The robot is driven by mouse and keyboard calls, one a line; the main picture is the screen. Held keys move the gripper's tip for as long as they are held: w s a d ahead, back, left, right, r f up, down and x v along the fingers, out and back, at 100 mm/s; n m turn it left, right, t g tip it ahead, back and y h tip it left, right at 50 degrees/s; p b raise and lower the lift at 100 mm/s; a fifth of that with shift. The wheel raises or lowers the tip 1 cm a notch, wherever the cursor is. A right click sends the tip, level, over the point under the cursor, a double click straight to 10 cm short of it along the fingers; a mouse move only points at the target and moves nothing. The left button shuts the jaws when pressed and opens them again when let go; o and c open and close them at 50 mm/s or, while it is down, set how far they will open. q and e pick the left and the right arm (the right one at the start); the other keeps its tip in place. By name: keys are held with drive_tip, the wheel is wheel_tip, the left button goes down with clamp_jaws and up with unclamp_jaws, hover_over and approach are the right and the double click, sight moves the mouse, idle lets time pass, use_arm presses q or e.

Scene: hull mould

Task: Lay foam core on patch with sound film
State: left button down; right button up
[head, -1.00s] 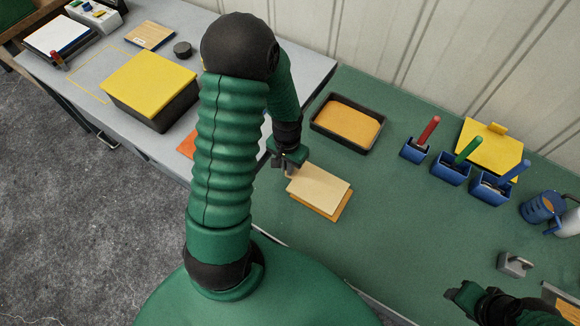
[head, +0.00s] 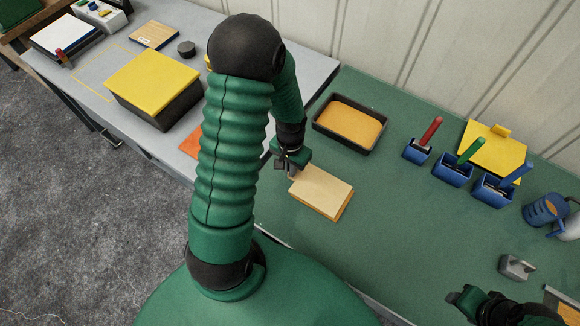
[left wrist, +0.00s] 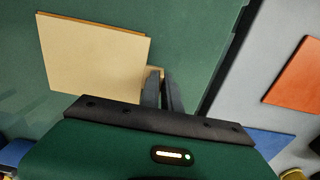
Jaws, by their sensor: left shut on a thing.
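The pale foam core (head: 323,187) lies over the orange patch (head: 338,213) on the green bench. It covers nearly all of the patch, and only a thin orange edge shows at the front and right. My left gripper (head: 292,170) is shut on the core's left corner. The left wrist view shows the core (left wrist: 92,58) with a small tab between the fingers (left wrist: 162,92). A thin orange edge shows along its far side. I cannot tell whether core and patch touch everywhere. My right gripper (head: 462,297) is at the lower right, away from the core, its jaws unclear.
A black tray with an orange filling (head: 350,124) stands behind the core. Blue holders with red, green and blue handles (head: 452,168) and a yellow sheet (head: 494,152) are to the right. A grey block (head: 516,267) sits near my right gripper. A yellow-lidded box (head: 152,82) stands on the grey table.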

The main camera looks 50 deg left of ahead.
use_arm(q)
drive_tip(key=shift+d, duration=0.2)
drive_tip(key=c, duration=1.5)
unclamp_jaws()
drive_tip(key=shift+a, duration=0.2)
drive_tip(key=o, duration=0.6)
drive_tip(key=shift+c, duration=0.2)
wheel_tip(320, 180, up, 7)
drive_tip(key=p, duration=0.6)
drive_tip(key=shift+p, duration=0.4)
